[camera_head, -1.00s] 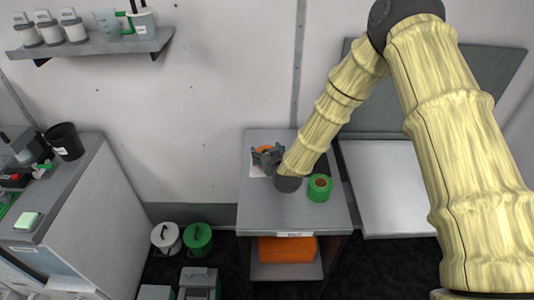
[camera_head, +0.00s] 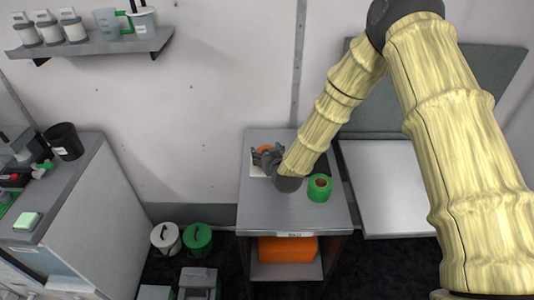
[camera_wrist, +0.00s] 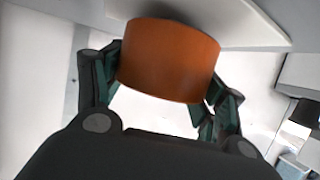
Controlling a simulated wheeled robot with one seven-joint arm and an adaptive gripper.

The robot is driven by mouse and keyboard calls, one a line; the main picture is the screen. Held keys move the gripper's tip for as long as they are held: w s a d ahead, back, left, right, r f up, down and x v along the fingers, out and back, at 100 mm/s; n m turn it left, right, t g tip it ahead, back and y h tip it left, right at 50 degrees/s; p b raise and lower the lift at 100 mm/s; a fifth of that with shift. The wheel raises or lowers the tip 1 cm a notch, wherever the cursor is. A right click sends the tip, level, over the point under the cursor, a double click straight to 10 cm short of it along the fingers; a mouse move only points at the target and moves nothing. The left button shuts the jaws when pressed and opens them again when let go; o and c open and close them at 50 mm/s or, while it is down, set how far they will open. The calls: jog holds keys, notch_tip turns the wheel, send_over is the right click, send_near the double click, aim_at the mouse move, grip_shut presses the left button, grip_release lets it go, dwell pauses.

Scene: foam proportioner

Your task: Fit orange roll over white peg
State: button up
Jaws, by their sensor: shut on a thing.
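An orange roll (camera_wrist: 168,62) sits between the dark fingers of my gripper (camera_wrist: 170,84) in the wrist view. My gripper is shut on the roll from both sides. The roll's upper end is at or very close to a white plate (camera_wrist: 247,34); I cannot tell whether they touch. In the head view, a bit of the orange roll (camera_head: 264,149) shows behind my gripper (camera_head: 265,157), over the white plate (camera_head: 257,171) on the grey stand. The white peg is not visible; the roll and gripper may hide it.
A green roll with a brown core (camera_head: 320,187) stands on the grey stand (camera_head: 285,215), right of my wrist. An orange box (camera_head: 287,249) is on the shelf below. A wall (camera_head: 215,90) rises behind the stand. The stand's front top is clear.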

jog(key=shift+f+b, duration=0.45)
jog(key=shift+f, duration=0.15)
dwell(0.3)
jog(key=o, duration=0.8)
jog(key=shift+p+v, duration=1.3)
jog(key=shift+v, duration=4.25)
jog(key=shift+r, duration=0.15)
